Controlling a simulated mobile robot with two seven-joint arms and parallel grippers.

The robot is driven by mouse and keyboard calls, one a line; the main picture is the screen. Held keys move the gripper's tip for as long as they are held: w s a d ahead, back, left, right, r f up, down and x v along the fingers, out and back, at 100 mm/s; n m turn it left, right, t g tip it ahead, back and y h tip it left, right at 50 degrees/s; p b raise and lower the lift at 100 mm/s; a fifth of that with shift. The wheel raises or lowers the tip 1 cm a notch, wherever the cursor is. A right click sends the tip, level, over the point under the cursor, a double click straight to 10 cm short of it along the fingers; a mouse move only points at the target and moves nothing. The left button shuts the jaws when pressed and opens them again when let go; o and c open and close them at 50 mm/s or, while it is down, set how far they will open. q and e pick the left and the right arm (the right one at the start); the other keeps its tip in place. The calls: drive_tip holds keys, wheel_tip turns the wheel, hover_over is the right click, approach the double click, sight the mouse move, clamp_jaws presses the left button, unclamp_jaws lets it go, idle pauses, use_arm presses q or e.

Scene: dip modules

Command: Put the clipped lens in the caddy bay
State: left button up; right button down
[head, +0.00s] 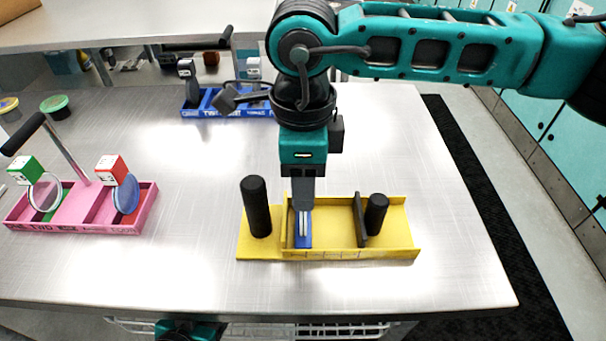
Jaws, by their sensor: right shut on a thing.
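My right gripper (303,212) points straight down into the yellow tray (405,240), at its left part. It is shut on a small blue piece (304,241), which I take to be the clipped lens; the fingers hide most of it, and I cannot tell whether it touches the tray floor. The pink caddy (90,229) with a black-gripped handle stands at the left. Its left bay holds a clear round lens on a green-and-white clip (25,170). Its right side holds a blue lens (126,195) on a red-and-white clip (111,169).
Black posts (257,205) (376,214) and a dark upright plate (360,220) flank the gripper in the yellow tray. A blue tray (202,108) with dark upright parts stands at the back. The metal worktop (190,265) between the caddy and yellow tray is clear.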

drive_tip(key=shift+f, duration=0.15)
drive_tip(key=c, duration=0.6)
unclamp_jaws()
drive_tip(key=shift+r, duration=0.35)
wheel_tip(320, 180, up, 12)
drive_tip(key=shift+f, duration=0.15)
